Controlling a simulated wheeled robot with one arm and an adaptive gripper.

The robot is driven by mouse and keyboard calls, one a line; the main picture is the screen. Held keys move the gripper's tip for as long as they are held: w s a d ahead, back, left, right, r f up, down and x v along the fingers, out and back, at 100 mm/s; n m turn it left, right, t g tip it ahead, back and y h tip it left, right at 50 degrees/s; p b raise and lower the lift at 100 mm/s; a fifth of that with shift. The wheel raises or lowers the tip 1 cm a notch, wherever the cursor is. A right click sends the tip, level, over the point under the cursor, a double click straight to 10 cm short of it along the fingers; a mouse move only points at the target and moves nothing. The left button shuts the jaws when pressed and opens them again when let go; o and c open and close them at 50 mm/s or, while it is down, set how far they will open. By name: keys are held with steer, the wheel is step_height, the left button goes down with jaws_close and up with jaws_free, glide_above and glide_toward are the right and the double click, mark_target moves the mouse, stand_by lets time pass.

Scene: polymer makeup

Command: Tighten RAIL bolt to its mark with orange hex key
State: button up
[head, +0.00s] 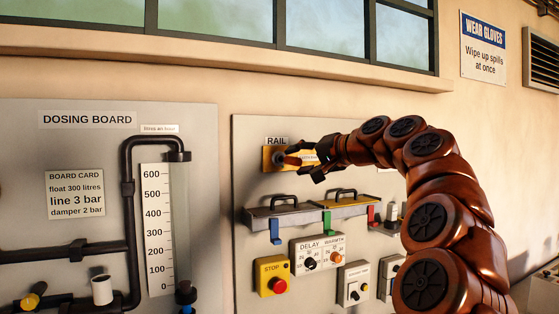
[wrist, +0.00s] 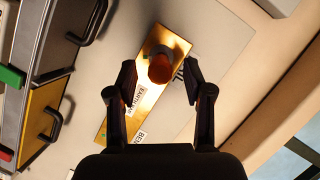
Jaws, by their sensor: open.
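The RAIL label (head: 277,141) is above a brass plate (head: 269,162) on the grey panel, and the plate also runs diagonally in the wrist view (wrist: 119,126). A round grey bolt or collar (wrist: 157,48) is on the plate. A short orange-brown piece (wrist: 160,70) stands out from it toward my wrist camera. It may be the orange key seen end-on; I cannot tell its full shape. My gripper (wrist: 159,80) is open, with one finger on each side of this piece and visible gaps. In the head view my gripper (head: 318,162) partly hides the plate. The bolt's mark is not discernible.
Below the plate are two black-handled boxes (head: 285,213) with blue (head: 275,230), green (head: 327,220) and red (head: 374,215) tabs. A yellow STOP box (head: 272,276) and DELAY/WARMTH dials (head: 318,254) are lower. The dosing board (head: 90,150) is left.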

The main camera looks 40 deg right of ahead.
steer(key=shift+s, duration=0.15)
steer(key=v, duration=1.1)
steer(key=shift+s, duration=0.35)
steer(key=shift+r, duration=0.1)
